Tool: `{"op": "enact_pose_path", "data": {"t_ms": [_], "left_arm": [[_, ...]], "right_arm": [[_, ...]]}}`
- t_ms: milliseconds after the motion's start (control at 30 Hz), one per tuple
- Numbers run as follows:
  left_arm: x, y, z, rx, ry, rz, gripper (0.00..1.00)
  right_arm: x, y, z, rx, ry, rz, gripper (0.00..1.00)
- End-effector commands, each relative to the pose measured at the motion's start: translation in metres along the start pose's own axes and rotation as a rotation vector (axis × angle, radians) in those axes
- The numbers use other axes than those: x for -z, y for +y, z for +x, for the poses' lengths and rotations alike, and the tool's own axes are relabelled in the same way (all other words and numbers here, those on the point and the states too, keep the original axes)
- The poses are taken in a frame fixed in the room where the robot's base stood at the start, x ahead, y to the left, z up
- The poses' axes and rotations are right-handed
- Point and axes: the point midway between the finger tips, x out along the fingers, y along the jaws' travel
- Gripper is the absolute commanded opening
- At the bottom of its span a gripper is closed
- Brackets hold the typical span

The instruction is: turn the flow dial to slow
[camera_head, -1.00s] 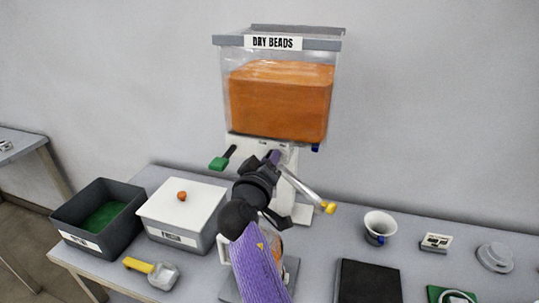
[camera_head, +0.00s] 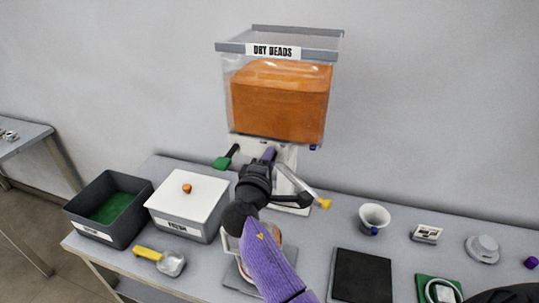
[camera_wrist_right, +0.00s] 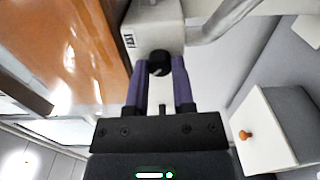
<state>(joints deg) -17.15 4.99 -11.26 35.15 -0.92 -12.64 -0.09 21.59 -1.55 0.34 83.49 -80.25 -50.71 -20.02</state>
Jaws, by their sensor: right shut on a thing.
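The dispenser labelled DRY BEADS (camera_head: 283,95) has a clear hopper of orange beads over a white body. In the right wrist view, the flow dial is a small black knob (camera_wrist_right: 159,64) on the white body (camera_wrist_right: 152,28), beside a FAST label (camera_wrist_right: 129,41). My right gripper (camera_head: 268,156) is up against the body under the hopper. Its two purple fingers are shut on the knob, one on each side. In the head view the gripper and wrist hide the knob. No SLOW label is readable, and the knob's pointer cannot be made out. My left gripper is out of view.
A green-tipped lever (camera_head: 222,163) and a yellow-tipped metal lever (camera_head: 323,203) flank the gripper. A white cup (camera_head: 374,217) and black pad (camera_head: 362,276) are at right.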

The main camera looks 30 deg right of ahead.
Motion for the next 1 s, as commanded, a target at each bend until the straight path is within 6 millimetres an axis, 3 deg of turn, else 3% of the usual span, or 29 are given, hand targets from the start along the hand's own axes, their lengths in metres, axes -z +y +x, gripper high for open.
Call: {"op": "enact_pose_path", "data": {"t_ms": [300, 867, 900, 1000], "left_arm": [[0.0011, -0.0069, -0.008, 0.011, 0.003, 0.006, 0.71], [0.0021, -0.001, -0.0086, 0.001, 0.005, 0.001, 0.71], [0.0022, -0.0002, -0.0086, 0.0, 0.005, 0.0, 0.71], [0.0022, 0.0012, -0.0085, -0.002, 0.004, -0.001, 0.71]], "right_arm": [[0.0002, 0.0002, -0.0002, 0.0, 0.001, -0.111, 0.0], [0.0003, -0.0009, -0.0002, 0.001, 0.001, -0.133, 0.0], [0.0003, -0.0009, -0.0003, 0.001, 0.001, -0.133, 0.39], [0.0003, -0.0008, -0.0002, 0.001, 0.001, -0.133, 0.6]]}}
